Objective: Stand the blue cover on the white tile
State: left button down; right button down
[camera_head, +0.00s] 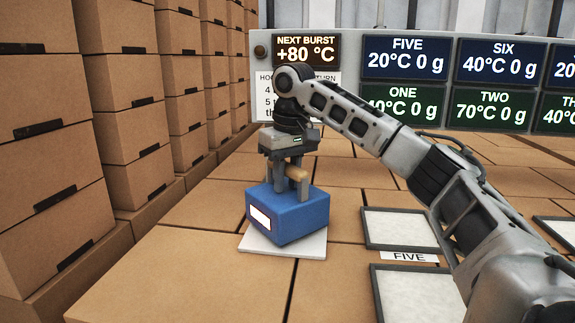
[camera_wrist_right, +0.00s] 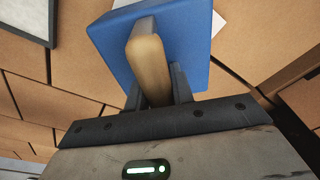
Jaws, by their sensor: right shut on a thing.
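The blue cover (camera_head: 300,219) is a box with a white label on its front and a wooden handle (camera_head: 297,174) on top. It is upright over the white tile (camera_head: 314,248). My right gripper (camera_head: 292,182) points down from above and is shut on the handle. The wrist view shows the blue cover (camera_wrist_right: 195,45) with the handle (camera_wrist_right: 147,62) between the fingers. My left gripper is not in view.
Tall stacks of brown boxes (camera_head: 120,110) stand along the left. Framed pale pads (camera_head: 398,229) lie right of the tile, with a "FIVE" label between two of them. A panel of signs (camera_head: 404,60) stands behind. The brown surface in front is clear.

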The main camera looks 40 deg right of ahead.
jog(key=shift+f, duration=0.25)
jog(key=shift+f, duration=0.1)
jog(key=c, duration=1.2)
grip_release()
jog(key=shift+s+f, duration=0.1)
jog(key=shift+f, duration=0.05)
jog(key=r, duration=0.4)
jog(key=s+r, duration=0.1)
jog(key=r, duration=0.7)
jog(key=shift+s+a, duration=0.15)
jog(key=shift+s, duration=0.05)
